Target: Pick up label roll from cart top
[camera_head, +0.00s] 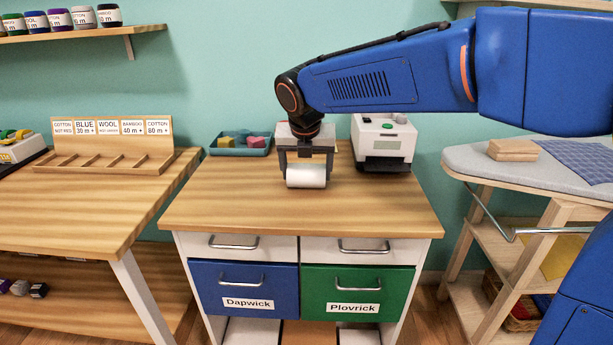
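The label roll (306,177) is a white cylinder lying on its side at the wooden cart top (250,212). My gripper (306,168) reaches down over it, with a dark finger at each end of the roll. The fingers look close to or touching the roll's ends, but I cannot tell whether they grip it. I also cannot tell whether the roll rests on the wood or is slightly raised. The upper part of the roll is partly hidden by my gripper.
A white label printer (384,145) stands right of my gripper. A teal tray (240,146) with coloured blocks is behind left. An ironing board (470,158) stands right, and a table with a wooden labelled rack (110,165) left. The cart's front top is clear.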

